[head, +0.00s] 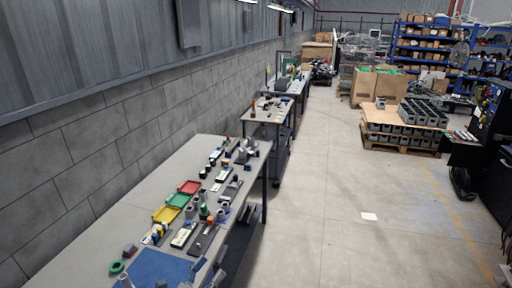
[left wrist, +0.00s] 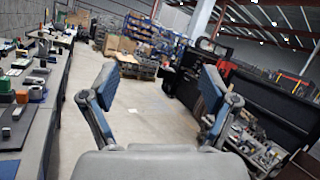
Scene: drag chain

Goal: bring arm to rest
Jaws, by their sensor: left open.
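My left gripper (left wrist: 158,82) is open in the left wrist view, its two blue-padded fingers spread wide with nothing between them. It points along the aisle, with the workbench to the left and concrete floor beyond. In the head view, a small grey shape by the bench's front edge may be part of my left arm, but I cannot tell. My right gripper shows in neither view.
More benches (head: 262,118) stand farther along the block wall. A pallet with grey bins (head: 400,145) and cardboard boxes (head: 380,86) stand at the back right, before blue shelving (head: 432,30). A black cabinet (head: 492,130) is at right. The aisle floor (head: 340,200) is mostly clear.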

